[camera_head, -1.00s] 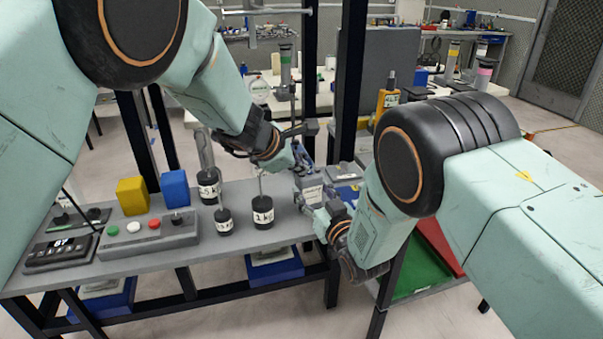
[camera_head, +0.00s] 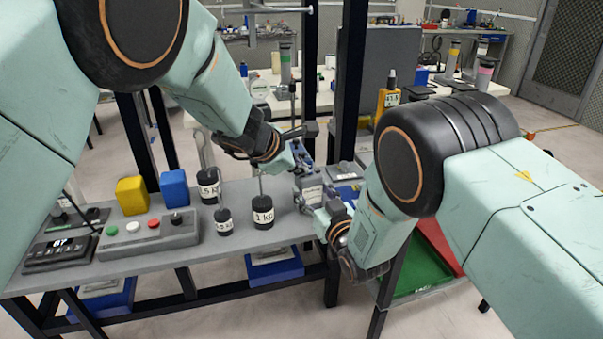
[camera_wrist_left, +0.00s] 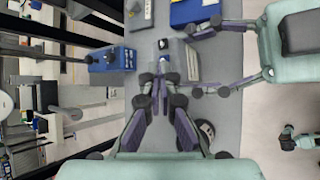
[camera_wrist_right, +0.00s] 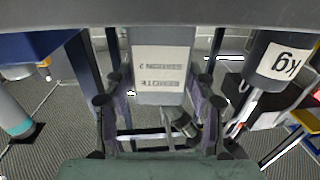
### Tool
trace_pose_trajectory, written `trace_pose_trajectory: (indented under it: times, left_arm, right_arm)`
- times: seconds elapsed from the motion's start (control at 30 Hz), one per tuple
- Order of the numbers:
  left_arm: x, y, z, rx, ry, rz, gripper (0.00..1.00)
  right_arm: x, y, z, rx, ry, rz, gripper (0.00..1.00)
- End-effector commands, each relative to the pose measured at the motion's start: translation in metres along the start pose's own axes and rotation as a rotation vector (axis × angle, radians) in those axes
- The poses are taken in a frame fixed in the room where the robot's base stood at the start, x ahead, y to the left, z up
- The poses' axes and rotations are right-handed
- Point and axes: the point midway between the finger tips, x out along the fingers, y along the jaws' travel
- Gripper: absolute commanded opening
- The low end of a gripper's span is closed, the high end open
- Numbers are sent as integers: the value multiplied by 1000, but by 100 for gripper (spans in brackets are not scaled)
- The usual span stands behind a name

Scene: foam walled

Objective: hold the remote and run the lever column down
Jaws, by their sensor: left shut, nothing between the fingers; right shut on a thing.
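The remote (camera_head: 311,187) is a small grey box with a printed label. It also shows in the right wrist view (camera_wrist_right: 161,62), label facing that camera. My right gripper (camera_head: 322,206) is shut on the remote, with a finger on each side of it (camera_wrist_right: 160,108). My left gripper (camera_head: 303,158) is shut and empty, just above and beside the remote. In the left wrist view its closed fingertips (camera_wrist_left: 162,85) are close to the remote's grey body (camera_wrist_left: 186,62); I cannot tell if they touch it. I cannot tell which upright is the lever column.
On the grey bench (camera_head: 285,231) stand labelled black weights (camera_head: 263,212), a yellow block (camera_head: 131,195), a blue block (camera_head: 174,187), a button box (camera_head: 150,236) and a display unit (camera_head: 61,252). Dark frame posts (camera_head: 349,70) rise behind my grippers. A green tray (camera_head: 425,262) lies to the right.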

Motion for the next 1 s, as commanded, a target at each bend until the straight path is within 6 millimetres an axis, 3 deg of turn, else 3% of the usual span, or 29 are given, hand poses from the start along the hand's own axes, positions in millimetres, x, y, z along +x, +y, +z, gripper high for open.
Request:
trace_pose_trajectory:
  times: [1.0]
  left_arm:
    - [-14,11,10,0,0,1,0]
  right_arm:
    - [0,0,-1,0,2,0,20]
